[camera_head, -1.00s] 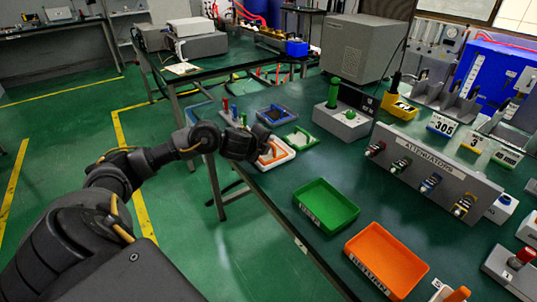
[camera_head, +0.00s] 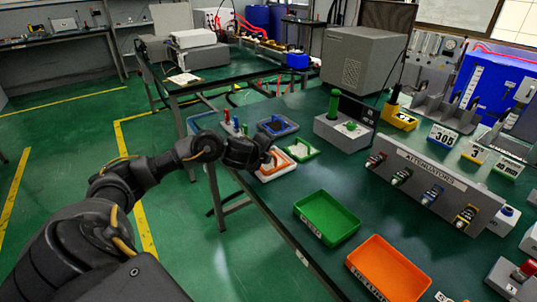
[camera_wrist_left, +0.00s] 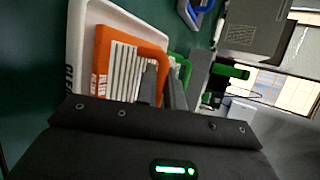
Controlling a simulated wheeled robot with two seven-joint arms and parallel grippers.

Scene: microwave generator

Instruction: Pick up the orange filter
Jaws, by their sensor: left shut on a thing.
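The orange filter (camera_wrist_left: 103,60) has pale ribs and an orange loop handle. It lies within the outline of a white-rimmed tray (camera_wrist_left: 125,14) in the left wrist view. My left gripper (camera_wrist_left: 162,88) is shut on the filter's handle side. In the head view the gripper (camera_head: 267,154) is over the same white tray (camera_head: 287,172), at the left edge of the green table. The arm partly hides the filter there. I cannot tell whether the filter is clear of the tray floor. My right gripper is not in view.
A green filter tray (camera_head: 303,151) and a blue one (camera_head: 278,127) are close beyond. An empty green bin (camera_head: 327,218) and an empty orange bin (camera_head: 388,270) stand nearer. The attenuator panel (camera_head: 430,185) is on the right. The table between is clear.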

